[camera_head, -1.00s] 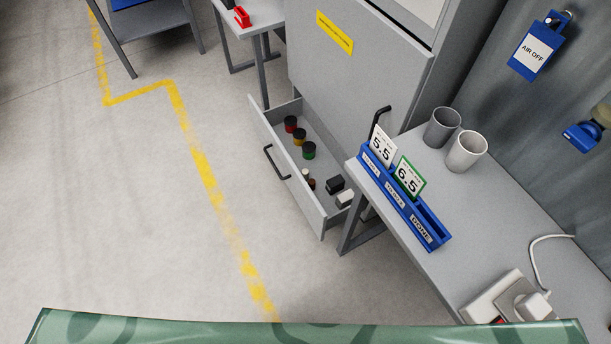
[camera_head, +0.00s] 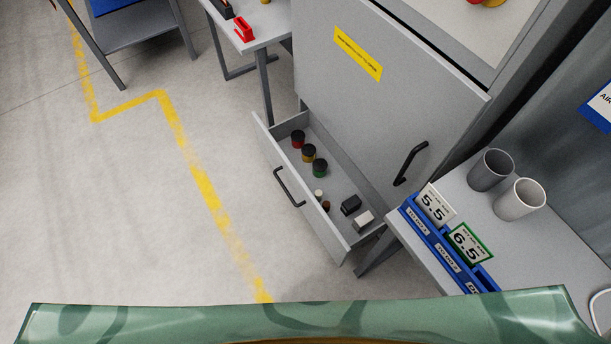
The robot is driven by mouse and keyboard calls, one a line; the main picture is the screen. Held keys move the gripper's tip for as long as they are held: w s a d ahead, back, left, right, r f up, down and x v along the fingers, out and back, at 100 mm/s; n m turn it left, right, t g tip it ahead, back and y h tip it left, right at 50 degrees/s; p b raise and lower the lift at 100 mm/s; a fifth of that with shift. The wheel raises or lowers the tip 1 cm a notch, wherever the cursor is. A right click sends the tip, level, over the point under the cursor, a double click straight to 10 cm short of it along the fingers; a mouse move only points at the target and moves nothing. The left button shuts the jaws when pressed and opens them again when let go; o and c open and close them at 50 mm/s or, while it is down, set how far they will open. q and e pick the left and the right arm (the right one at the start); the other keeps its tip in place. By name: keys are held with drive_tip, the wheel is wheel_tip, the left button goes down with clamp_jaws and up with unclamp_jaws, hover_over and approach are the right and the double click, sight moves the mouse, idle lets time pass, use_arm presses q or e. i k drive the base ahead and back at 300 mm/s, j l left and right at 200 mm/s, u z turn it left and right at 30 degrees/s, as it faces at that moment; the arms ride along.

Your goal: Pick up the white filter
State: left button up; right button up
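An open drawer (camera_head: 274,165) of the grey cabinet holds several small things. A white block (camera_head: 364,220) lies near the drawer's right end, beside a black block (camera_head: 351,205). A small white round piece (camera_head: 319,194) sits to their left, with a small brown piece (camera_head: 326,206) by it. I cannot tell for sure which white piece is the filter. Red (camera_head: 297,140), yellow (camera_head: 308,154) and green (camera_head: 320,168) canisters with dark tops stand in the drawer's far left part. Neither of my grippers is in view.
The grey cabinet (camera_head: 400,105) rises behind the drawer. A table at right carries a blue card rack (camera_head: 433,238) and two cups (camera_head: 491,170) (camera_head: 520,199). Another table (camera_head: 262,30) stands at the back. The floor (camera_head: 110,210) left of the drawer is clear.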

sight(318, 192)
drive_tip(key=i+j, duration=0.5)
drive_tip(key=i, duration=0.15)
drive_tip(key=i+j, duration=0.95)
drive_tip(key=i, duration=0.3)
drive_tip(key=i+j+z, duration=0.2)
drive_tip(key=z, duration=0.15)
drive_tip(key=i+j+z, duration=0.2)
drive_tip(key=z, duration=0.15)
drive_tip(key=i+j+z, duration=0.15)
drive_tip(key=j+z, duration=0.2)
